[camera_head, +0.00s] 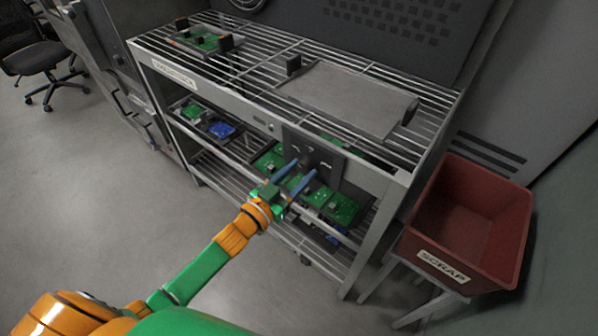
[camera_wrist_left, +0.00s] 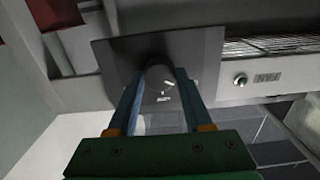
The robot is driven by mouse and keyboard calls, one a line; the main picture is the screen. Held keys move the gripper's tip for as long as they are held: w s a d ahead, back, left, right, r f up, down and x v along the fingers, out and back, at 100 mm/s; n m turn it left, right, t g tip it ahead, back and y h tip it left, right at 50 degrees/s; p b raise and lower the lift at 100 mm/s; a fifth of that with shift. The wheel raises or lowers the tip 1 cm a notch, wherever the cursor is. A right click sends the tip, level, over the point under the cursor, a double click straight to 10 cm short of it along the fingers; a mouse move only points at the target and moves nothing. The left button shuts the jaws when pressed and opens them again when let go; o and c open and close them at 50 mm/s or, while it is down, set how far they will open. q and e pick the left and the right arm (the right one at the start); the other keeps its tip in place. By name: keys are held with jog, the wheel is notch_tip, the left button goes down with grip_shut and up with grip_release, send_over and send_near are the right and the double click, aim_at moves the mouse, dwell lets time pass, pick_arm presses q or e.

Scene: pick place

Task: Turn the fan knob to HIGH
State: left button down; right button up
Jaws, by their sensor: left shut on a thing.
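The dark fan knob (camera_wrist_left: 160,84) sits on a grey square plate (camera_wrist_left: 205,52) fixed to the front of the rack. A pale mark shows on the knob's right side, and small lettering too small to read lies below it. My left gripper (camera_wrist_left: 157,76) has one blue finger on each side of the knob and is shut on it. In the head view, the left gripper (camera_head: 308,168) reaches the plate (camera_head: 327,158) from below; its fingers partly hide the knob there. My right gripper is not in view.
The wire rack (camera_head: 250,72) holds green boards (camera_head: 342,206) behind and below the gripper.

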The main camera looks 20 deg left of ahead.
pick_arm(q)
jog(key=m, duration=1.8)
jog(key=shift+b, duration=0.35)
jog(key=m+b, duration=0.1)
jog(key=m, duration=0.4)
jog(key=shift+m, duration=0.3)
jog(key=shift+c, duration=1.6)
grip_release()
